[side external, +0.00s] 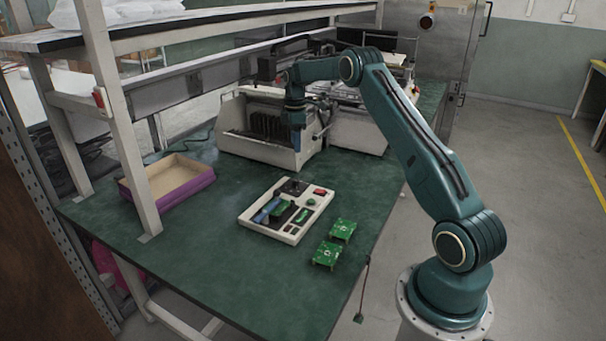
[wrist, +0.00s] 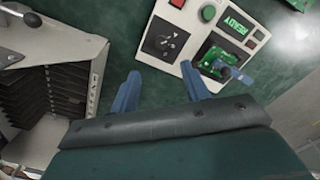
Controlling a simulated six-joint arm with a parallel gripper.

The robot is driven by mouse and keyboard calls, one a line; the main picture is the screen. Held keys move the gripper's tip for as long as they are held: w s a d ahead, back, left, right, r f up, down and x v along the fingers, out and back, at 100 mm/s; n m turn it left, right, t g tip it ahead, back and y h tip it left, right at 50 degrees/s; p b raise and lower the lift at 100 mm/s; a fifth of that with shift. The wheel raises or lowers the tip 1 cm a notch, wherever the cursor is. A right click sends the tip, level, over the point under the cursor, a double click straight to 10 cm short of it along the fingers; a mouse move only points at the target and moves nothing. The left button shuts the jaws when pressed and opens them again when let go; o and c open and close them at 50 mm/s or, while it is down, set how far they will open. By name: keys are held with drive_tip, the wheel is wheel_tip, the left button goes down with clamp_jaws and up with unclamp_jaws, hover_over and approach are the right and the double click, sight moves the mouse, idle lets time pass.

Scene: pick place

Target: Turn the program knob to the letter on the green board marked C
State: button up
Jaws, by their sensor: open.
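The program knob (wrist: 169,43) is a dark dial with a pale pointer on a black square plate of the cream test panel (wrist: 146,57). In the side view the panel (side external: 255,224) lies on the green bench, with the knob plate (side external: 294,187) at its far edge. A green board (wrist: 214,60) sits in the panel beside a blue clamp part; its letter is too small to read. My gripper (wrist: 160,78) is open and empty, its blue fingers apart. In the side view my gripper (side external: 297,142) hangs beyond the panel, in front of the rack machine, clear of the knob.
The panel also has a red button (side external: 319,191), a green button (wrist: 208,13) and a lit text display (wrist: 238,25). Two loose green boards (side external: 342,229) (side external: 327,254) lie right of it. Bench left of the panel is clear.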

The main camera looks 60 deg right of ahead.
sight(296, 179)
wheel_tip(296, 179, down, 13)
drive_tip(key=shift+f, duration=0.2)
idle(0.6)
drive_tip(key=c, duration=1)
